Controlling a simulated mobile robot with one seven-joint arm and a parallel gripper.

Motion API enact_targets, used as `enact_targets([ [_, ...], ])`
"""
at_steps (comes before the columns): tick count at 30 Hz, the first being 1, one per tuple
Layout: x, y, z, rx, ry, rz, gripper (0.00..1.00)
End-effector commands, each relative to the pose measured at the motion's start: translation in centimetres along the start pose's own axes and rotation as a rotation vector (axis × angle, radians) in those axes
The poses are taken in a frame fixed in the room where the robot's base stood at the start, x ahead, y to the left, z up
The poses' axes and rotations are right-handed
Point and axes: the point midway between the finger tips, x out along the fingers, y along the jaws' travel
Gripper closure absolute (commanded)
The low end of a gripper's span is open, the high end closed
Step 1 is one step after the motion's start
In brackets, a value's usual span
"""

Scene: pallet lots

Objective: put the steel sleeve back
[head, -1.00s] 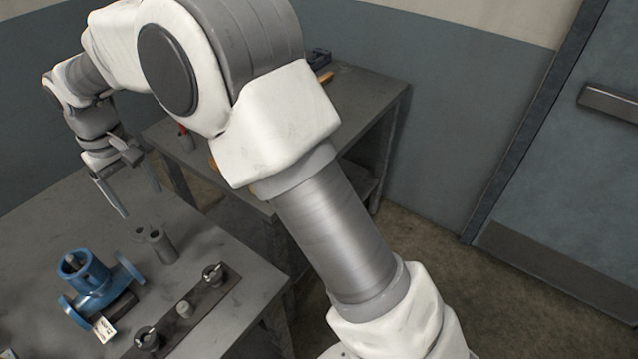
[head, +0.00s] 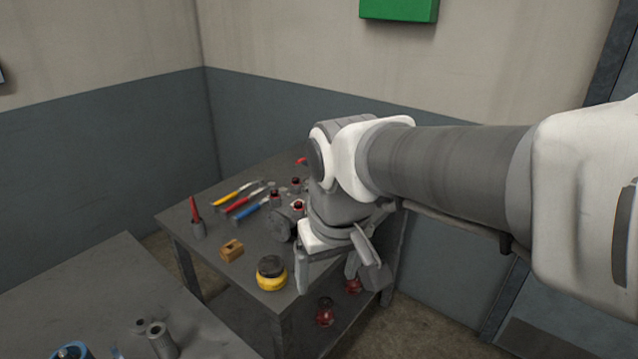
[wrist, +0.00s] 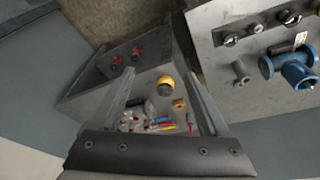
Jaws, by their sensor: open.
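A grey hollow cylinder that looks like the steel sleeve (head: 161,339) stands on the near bench (head: 95,290), at the lower left of the head view. A smaller grey ring-like piece (head: 140,325) is close beside it. The cylinder also shows in the wrist view (wrist: 240,73), near the blue valve body (wrist: 297,73). My gripper (head: 328,270) is open over the front right of the other bench, away from the sleeve. In the wrist view, nothing sits between the two fingers (wrist: 157,88); the tool bench lies below them.
A gap separates the benches.

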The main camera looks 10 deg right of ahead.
Motion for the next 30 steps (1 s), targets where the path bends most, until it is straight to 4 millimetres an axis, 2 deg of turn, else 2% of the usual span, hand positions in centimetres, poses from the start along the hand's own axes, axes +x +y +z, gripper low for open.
enact_targets([
  [1, -4.0, 1.0, 1.1, 0.036, 0.144, 0.011, 0.21],
  [6, -3.8, 2.8, 4.9, 0.113, 0.190, 0.023, 0.21],
  [10, -3.5, 3.3, 6.5, 0.144, 0.211, 0.028, 0.21],
  [15, -3.3, 3.5, 7.1, 0.156, 0.218, 0.029, 0.21],
  [30, -3.3, 3.5, 7.0, 0.155, 0.218, 0.029, 0.22],
])
